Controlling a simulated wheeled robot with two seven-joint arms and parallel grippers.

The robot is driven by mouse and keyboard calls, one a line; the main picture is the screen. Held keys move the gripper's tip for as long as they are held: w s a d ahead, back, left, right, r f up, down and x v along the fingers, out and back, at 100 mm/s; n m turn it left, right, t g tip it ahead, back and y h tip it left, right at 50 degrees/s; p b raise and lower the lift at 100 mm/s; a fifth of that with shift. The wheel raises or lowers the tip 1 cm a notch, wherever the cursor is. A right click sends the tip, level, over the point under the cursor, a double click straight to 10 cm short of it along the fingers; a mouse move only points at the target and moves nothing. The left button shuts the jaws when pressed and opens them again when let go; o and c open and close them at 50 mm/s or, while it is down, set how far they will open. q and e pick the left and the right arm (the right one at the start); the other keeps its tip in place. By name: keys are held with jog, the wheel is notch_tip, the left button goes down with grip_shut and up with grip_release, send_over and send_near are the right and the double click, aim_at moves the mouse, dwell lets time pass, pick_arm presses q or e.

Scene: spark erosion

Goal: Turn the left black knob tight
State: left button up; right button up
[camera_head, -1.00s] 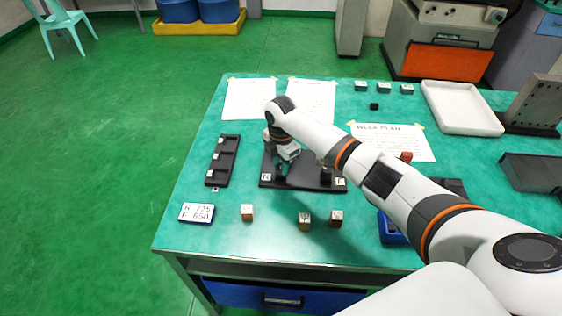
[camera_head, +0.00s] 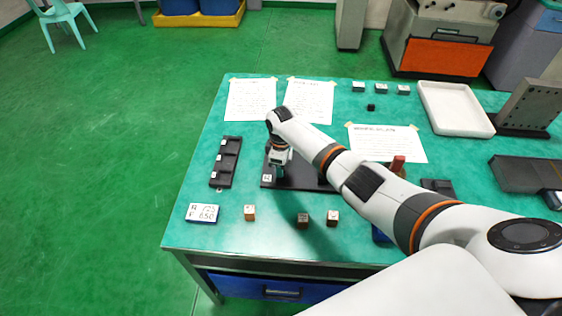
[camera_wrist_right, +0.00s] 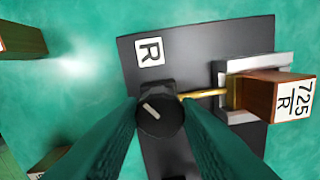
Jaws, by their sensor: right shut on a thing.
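The left black knob (camera_wrist_right: 160,118) is round with a white pointer line. My right gripper (camera_wrist_right: 161,122) is shut on this knob from above, one dark green finger on each side. In the head view the gripper (camera_head: 280,168) stands at the plate's left part and the knob is hidden. A block marked 725 R (camera_wrist_right: 283,96) sits in a metal holder beside the knob, with a brass rod between them. My left gripper is out of view.
A black tray with compartments (camera_head: 214,180) lies left of the plate. A sign with numbers (camera_head: 202,213) and several small blocks (camera_head: 249,212) stand along the front. Papers (camera_head: 252,100) lie behind, and a white tray (camera_head: 455,130) stands at the back right.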

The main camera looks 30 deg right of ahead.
jog(key=m+p, duration=0.2)
jog(key=m, duration=0.3)
jog(key=shift+r+m, duration=0.15)
jog(key=shift+m, duration=0.15)
jog(key=m+p, duration=0.2)
jog(key=m, duration=0.3)
jog(key=shift+m, duration=0.3)
jog(key=o, duration=1)
jog(key=shift+c, duration=0.2)
notch_tip(320, 180, up, 12)
